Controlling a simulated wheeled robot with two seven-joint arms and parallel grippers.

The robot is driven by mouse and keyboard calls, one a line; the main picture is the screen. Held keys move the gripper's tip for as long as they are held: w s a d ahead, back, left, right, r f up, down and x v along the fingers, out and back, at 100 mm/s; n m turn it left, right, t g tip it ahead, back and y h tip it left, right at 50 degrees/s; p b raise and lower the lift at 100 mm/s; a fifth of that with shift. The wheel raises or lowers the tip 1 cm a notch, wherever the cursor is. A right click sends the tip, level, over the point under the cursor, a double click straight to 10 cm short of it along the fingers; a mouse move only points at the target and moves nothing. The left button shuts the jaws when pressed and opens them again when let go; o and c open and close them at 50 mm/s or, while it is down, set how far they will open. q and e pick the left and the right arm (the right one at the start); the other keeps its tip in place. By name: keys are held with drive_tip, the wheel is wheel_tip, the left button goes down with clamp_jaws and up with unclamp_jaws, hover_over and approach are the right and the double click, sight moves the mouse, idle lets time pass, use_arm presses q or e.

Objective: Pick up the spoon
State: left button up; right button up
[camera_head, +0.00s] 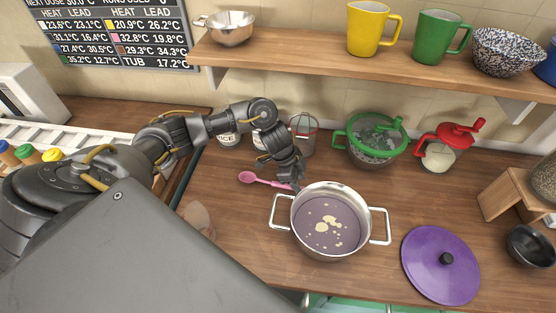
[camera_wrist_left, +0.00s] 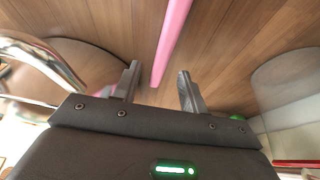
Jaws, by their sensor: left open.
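A pink spoon (camera_head: 262,180) lies on the wooden counter, left of and behind the pot. Its bowl points left and its handle runs right toward the pot, partly hidden by my left gripper. My left gripper (camera_head: 291,185) is over the handle end, just behind the pot's left rim. In the left wrist view, my gripper (camera_wrist_left: 160,88) is open, with the pink handle of the spoon (camera_wrist_left: 171,40) between and beyond its two fingers. I cannot tell how high the fingers are above the counter. My right gripper does not show in either view.
A steel pot (camera_head: 333,255) of purple liquid stands close in front of the gripper. A purple lid (camera_head: 440,264) lies to its right. Behind are a clear cup (camera_head: 303,138), a green strainer (camera_head: 375,140) and a red-topped jar (camera_head: 443,150). A shelf (camera_head: 330,68) hangs above.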

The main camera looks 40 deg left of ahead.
use_arm(q)
drive_tip(key=shift+x, duration=1.15)
clamp_jaws()
drive_tip(key=shift+r, duration=0.1)
wheel_tip(320, 180, up, 18)
drive_tip(key=b, duration=0.1)
drive_tip(key=c, duration=0.8)
unclamp_jaws()
clamp_jaws()
